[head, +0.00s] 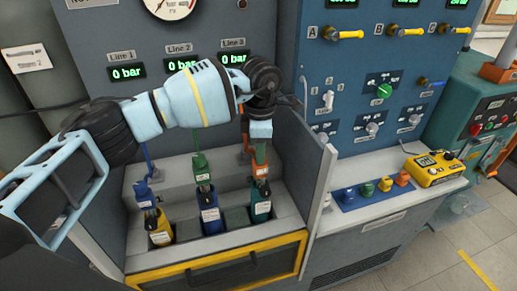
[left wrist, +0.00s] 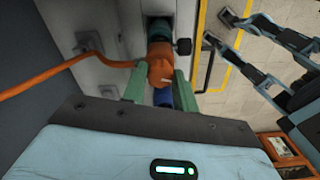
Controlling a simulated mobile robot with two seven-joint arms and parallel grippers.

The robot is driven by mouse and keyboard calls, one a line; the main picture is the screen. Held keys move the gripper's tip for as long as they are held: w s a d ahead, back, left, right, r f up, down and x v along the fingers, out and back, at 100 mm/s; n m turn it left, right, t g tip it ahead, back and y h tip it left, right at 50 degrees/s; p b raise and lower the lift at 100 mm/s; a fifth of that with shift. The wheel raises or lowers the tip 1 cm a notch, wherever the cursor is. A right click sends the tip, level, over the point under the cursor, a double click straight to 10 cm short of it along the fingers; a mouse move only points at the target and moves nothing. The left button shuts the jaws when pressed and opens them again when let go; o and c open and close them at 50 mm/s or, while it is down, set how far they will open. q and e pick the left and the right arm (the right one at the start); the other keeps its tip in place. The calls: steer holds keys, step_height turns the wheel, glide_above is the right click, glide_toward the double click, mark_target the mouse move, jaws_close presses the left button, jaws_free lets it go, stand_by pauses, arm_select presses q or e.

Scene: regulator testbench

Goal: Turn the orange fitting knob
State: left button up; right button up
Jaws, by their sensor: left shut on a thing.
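The orange fitting knob (head: 261,171) sits on top of the teal cylinder (head: 260,211) in the right slot of the bench. My left gripper (head: 261,155) comes down on it from above. In the left wrist view, the two green fingers (left wrist: 158,88) flank the orange fitting (left wrist: 160,65), shut on it from both sides. An orange hose (left wrist: 70,75) runs off to the left there. The fitting's lower part is hidden.
A blue cylinder (head: 210,213) and a yellow one (head: 160,231) stand in the slots to the left, each with its own fitting. The bench's side wall (head: 323,190) rises close to the right. Small coloured fittings (head: 384,184) and a yellow meter (head: 434,169) lie on the right counter.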

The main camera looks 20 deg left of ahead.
arm_select(q)
steer(key=shift+n, duration=1.5)
arm_select(e)
steer(key=shift+w+r, duration=0.3)
steer(key=shift+r, duration=0.05)
arm_select(q)
steer(key=o, duration=1)
step_height(320, 180, up, 7)
steer(key=shift+f, duration=0.1)
steer(key=shift+r, duration=0.5)
arm_select(e)
steer(key=shift+s+f, duration=0.35)
arm_select(q)
steer(key=shift+s+f, duration=0.1)
arm_select(e)
steer(key=shift+s, duration=0.1)
